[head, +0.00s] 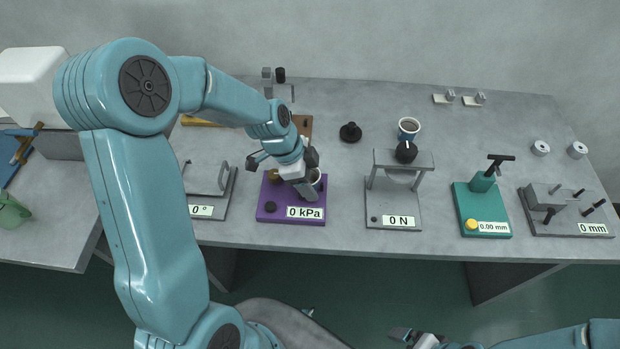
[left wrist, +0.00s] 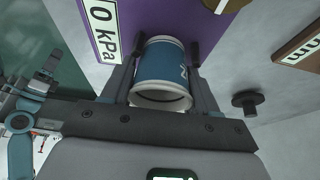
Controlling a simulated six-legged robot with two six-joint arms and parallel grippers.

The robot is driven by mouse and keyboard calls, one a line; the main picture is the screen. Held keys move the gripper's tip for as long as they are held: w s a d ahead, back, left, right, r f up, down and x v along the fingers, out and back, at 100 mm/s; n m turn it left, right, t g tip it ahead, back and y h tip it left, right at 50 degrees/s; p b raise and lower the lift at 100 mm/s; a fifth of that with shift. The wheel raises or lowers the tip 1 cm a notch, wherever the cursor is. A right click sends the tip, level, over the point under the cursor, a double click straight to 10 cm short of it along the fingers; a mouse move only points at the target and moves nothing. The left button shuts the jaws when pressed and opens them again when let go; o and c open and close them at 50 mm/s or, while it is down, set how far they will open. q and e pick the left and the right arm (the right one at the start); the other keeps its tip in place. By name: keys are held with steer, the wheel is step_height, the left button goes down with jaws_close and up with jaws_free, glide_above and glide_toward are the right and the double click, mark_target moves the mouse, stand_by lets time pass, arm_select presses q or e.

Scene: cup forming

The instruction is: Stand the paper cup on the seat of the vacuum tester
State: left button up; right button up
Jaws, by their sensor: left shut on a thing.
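The vacuum tester (head: 270,214) is a purple base with a "0 kPa" label, at the middle of the bench's front in the head view. It also shows in the left wrist view (left wrist: 101,41). My left gripper (head: 309,189) is over the tester's right part. It is shut on the paper cup (left wrist: 161,65), a blue cup with a white rim, held between the two fingers. In the head view the cup (head: 317,180) is mostly hidden by the gripper. I cannot tell whether the cup touches the seat, which is hidden. My right gripper (head: 413,337) is low at the bottom edge, away from the bench.
Right of the tester stands a grey "0 N" press (head: 393,212). Left is a grey "0 °" device (head: 208,197). Another blue cup (head: 408,128) and a black knob (head: 350,132) stand behind. A teal gauge (head: 481,205) is further right. Bench between the press and teal gauge is clear.

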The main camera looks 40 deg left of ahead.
arm_select(q)
steer(key=shift+f, duration=0.2)
steer(key=o, duration=1)
steer(key=shift+w, duration=0.15)
steer(key=shift+r, duration=0.1)
steer(key=shift+r, duration=0.2)
steer(key=v, duration=1.1)
steer(key=shift+a+r, duration=0.15)
steer(key=shift+r, duration=0.15)
